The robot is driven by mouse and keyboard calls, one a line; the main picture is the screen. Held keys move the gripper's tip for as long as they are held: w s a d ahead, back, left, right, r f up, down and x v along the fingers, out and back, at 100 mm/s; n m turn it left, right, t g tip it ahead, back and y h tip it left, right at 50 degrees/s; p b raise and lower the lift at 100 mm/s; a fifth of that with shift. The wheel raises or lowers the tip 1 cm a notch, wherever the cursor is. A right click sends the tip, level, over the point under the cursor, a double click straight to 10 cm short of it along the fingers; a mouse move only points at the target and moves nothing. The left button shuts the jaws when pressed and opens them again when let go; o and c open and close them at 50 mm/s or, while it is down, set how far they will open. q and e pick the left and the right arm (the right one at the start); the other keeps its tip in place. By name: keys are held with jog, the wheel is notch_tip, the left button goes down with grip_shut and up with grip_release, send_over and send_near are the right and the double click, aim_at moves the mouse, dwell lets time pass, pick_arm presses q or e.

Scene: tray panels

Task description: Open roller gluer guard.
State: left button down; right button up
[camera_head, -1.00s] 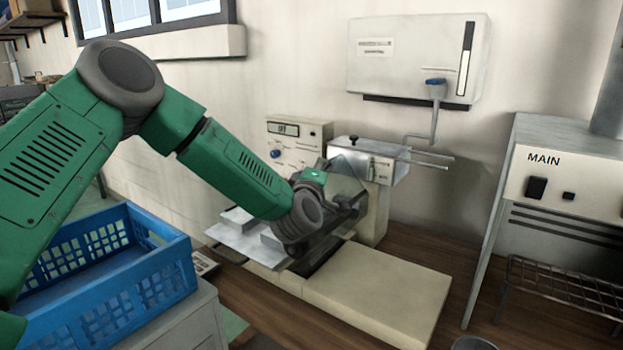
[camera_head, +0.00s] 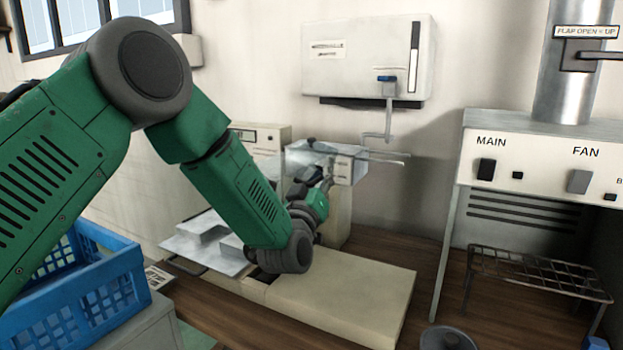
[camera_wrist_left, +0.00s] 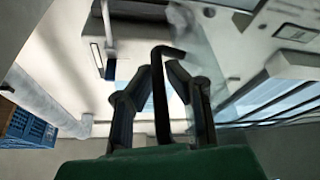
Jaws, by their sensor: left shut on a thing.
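The roller gluer (camera_head: 340,215) is a cream machine on the wooden bench in the head view. Its clear guard (camera_head: 299,158) shows as a see-through panel at the top, partly hidden by my arm. My left gripper (camera_head: 327,181) is at the front of the machine, just below the guard, pointing upward. In the left wrist view a dark bent handle (camera_wrist_left: 161,100) stands between the two fingers (camera_wrist_left: 158,92), and the gripper is shut on it. The clear pane shows behind it. The rollers are hidden. My right gripper is out of view.
A blue crate (camera_head: 128,262) stands at lower left. Metal trays (camera_head: 190,240) lie left of my wrist. A wall box (camera_head: 365,60) with a blue-handled lever hangs above. A heater panel marked MAIN and FAN (camera_head: 535,160) and a wire rack (camera_head: 540,275) are at right.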

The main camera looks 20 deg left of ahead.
pick_arm(q)
jog(key=shift+d+f+m+h+b, duration=0.4)
jog(key=shift+d+f+m+h, duration=0.3)
jog(key=shift+m, duration=0.6)
jog(key=shift+s+f, duration=0.1)
jog(key=c, duration=1.9)
grip_release()
jog(key=shift+a, duration=0.15)
jog(key=v, duration=1.2)
jog(key=shift+f, duration=0.1)
jog(key=shift+c, duration=0.4)
